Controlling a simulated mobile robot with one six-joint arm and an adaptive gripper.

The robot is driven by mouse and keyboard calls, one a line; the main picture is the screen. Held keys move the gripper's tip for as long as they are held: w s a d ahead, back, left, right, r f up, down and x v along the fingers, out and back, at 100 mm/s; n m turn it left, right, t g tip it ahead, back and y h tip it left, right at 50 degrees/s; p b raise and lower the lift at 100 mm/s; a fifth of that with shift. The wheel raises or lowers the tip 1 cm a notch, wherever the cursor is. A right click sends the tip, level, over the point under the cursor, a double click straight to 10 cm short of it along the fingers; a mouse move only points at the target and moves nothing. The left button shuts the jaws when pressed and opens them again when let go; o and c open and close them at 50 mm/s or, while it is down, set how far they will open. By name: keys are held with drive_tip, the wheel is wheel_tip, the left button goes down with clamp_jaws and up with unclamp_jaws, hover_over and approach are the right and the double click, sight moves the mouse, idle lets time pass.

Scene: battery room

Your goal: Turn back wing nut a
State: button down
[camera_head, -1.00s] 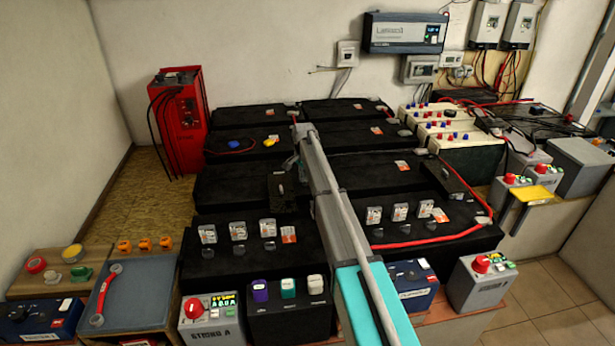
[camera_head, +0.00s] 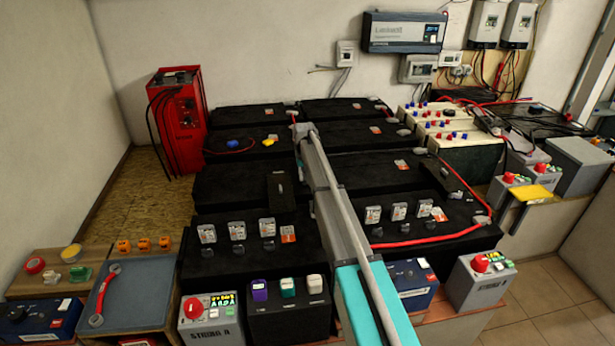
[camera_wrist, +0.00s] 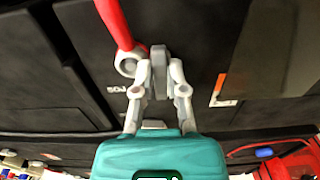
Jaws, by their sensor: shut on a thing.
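In the wrist view my gripper (camera_wrist: 160,82) has its two grey fingers closed around a grey upright piece, which looks like the wing nut (camera_wrist: 160,60). The nut stands on a black battery top, right beside the round lug (camera_wrist: 128,61) of a red cable (camera_wrist: 115,22). Whether the lug sits under the nut I cannot tell. In the head view my arm reaches over the black batteries, and its forward end hides the fingers and the nut. No letter marking this nut is readable.
Black batteries (camera_head: 236,188) fill the bench. A black flap-like piece (camera_head: 281,190) stands near the arm. A red charger (camera_head: 180,122) stands at the back left. Bare boarding lies left of the batteries.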

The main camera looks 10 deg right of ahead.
drive_tip(key=shift+s+a, duration=0.1)
drive_tip(key=shift+s, duration=0.15)
drive_tip(key=c, duration=0.7)
unclamp_jaws()
drive_tip(key=shift+w, duration=0.1)
drive_tip(key=shift+r, duration=0.1)
